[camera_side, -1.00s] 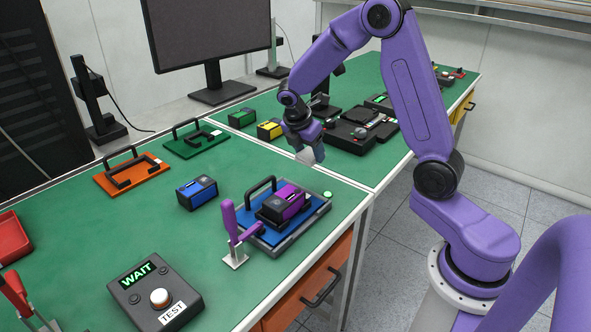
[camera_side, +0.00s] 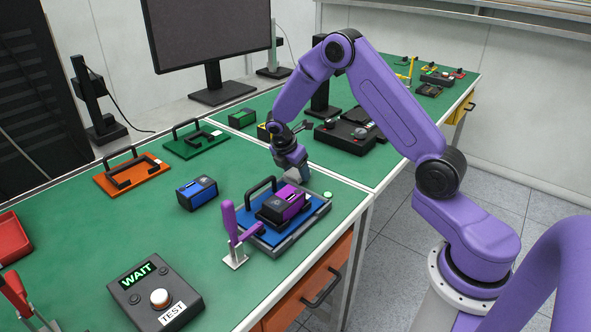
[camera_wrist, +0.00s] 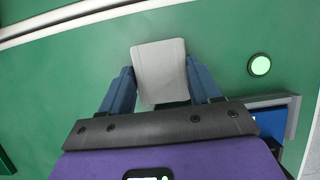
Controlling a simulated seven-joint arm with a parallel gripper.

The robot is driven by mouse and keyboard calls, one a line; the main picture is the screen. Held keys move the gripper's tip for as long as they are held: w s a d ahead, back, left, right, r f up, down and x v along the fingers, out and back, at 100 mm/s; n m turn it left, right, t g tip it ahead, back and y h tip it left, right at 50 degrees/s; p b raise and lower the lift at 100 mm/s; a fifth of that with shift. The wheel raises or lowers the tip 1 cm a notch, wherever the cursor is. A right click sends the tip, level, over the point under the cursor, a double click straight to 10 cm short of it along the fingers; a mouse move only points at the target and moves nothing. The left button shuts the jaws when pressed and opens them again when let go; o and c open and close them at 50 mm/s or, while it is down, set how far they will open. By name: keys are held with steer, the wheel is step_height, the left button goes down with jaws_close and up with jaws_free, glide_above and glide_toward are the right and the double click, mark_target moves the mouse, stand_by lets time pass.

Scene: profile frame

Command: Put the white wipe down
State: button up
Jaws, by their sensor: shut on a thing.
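The white wipe (camera_wrist: 160,70) shows in the wrist view as a pale grey, flat, roughly square piece between the two blue fingers. My gripper (camera_wrist: 163,84) is shut on it, and the wipe sticks out past the fingertips. In the side view my gripper (camera_side: 294,172) is low over the green table, just behind the blue tray with the purple device. The wipe is hard to make out there. I cannot tell whether it touches the table.
The grey fixture tray (camera_side: 292,240) holds a blue plate and a purple-and-black device (camera_side: 284,203). A round green light (camera_wrist: 259,65) is to the wipe's right. A blue device (camera_side: 197,192) stands to the left. Green table is clear around the wipe.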

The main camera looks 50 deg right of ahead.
steer(key=shift+f, duration=0.15)
steer(key=o, duration=1.1)
steer(key=v, duration=1.2)
steer(key=shift+a+r, duration=0.1)
steer(key=shift+r, duration=0.2)
steer(key=s+a+r+m+t+y, duration=0.15)
steer(key=s+a+r, duration=0.25)
steer(key=s+a, duration=0.9)
steer(key=s+m+y, duration=0.1)
steer(key=s, duration=0.6)
steer(key=s+m+g+y, duration=0.1)
steer(key=s, duration=0.7)
steer(key=s+m+y, duration=0.1)
steer(key=s+m, duration=0.1)
steer(key=s, duration=0.5)
steer(key=shift+s+r+y, duration=0.1)
steer(key=shift+s+y, duration=0.15)
steer(key=shift+s, duration=0.1)
